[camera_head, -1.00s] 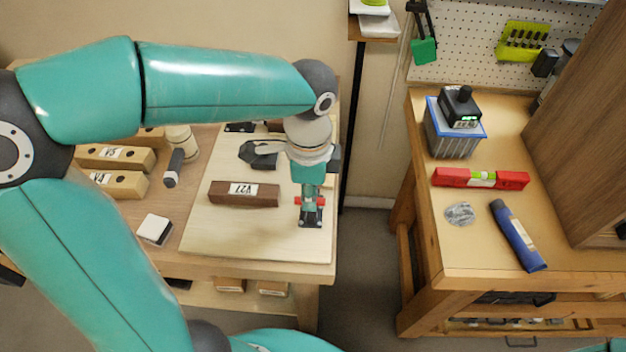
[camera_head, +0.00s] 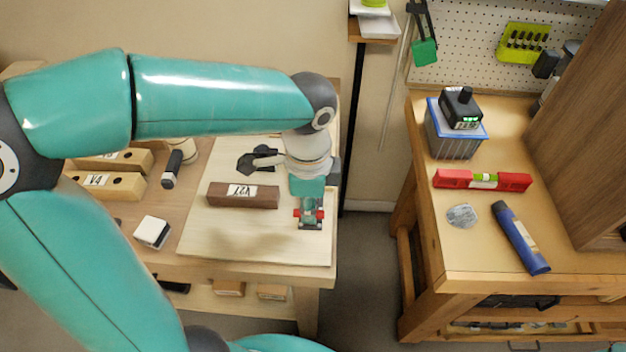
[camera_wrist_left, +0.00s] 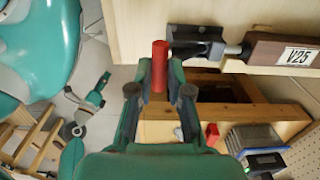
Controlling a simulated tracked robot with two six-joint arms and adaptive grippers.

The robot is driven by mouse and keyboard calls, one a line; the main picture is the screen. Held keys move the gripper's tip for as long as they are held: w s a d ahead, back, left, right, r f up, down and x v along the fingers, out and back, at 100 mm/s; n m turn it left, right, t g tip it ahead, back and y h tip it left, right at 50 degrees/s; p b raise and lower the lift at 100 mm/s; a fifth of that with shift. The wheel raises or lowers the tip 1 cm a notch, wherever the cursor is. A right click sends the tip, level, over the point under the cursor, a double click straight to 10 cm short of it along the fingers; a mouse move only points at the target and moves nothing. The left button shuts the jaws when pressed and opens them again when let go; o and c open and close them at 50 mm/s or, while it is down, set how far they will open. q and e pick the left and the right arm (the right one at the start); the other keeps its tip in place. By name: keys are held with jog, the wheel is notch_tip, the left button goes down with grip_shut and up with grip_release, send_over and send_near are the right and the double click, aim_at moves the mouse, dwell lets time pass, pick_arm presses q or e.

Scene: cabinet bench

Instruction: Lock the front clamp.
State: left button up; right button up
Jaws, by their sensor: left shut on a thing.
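The front clamp (camera_head: 311,227) is a small dark metal clamp with a red handle (camera_head: 321,214). It sits near the front right corner of the pale board on the left bench. My left gripper (camera_head: 308,208) is over the clamp and shut on its red handle. In the left wrist view the red handle (camera_wrist_left: 159,62) stands out between the fingertips of my left gripper (camera_wrist_left: 160,86). The gripper hides much of the clamp, so I cannot tell the exact lever angle. My right gripper is not in view.
A dark brown block (camera_head: 242,195) with a label lies left of the clamp on the pale board (camera_head: 225,243). A black clamp (camera_head: 258,160) is behind it. A white-topped block (camera_head: 152,232) stands further left. A gap separates this bench from the right bench (camera_head: 470,262).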

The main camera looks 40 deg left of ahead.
pick_arm(q)
jog(key=shift+s+d+f+b, duration=0.25)
jog(key=shift+s+f+b, duration=0.2)
jog(key=shift+f+b, duration=0.2)
jog(key=shift+f, duration=0.1)
jog(key=shift+s+d+f+b, duration=0.1)
jog(key=shift+s+f+b, duration=0.05)
jog(key=shift+f+b, duration=0.3)
jog(key=o, duration=0.7)
jog(key=shift+r, duration=0.15)
jog(key=shift+c, duration=0.2)
jog(key=shift+r+p, duration=0.1)
jog(key=shift+p, duration=0.2)
notch_tip(320, 180, up, 7)
jog(key=p, duration=0.6)
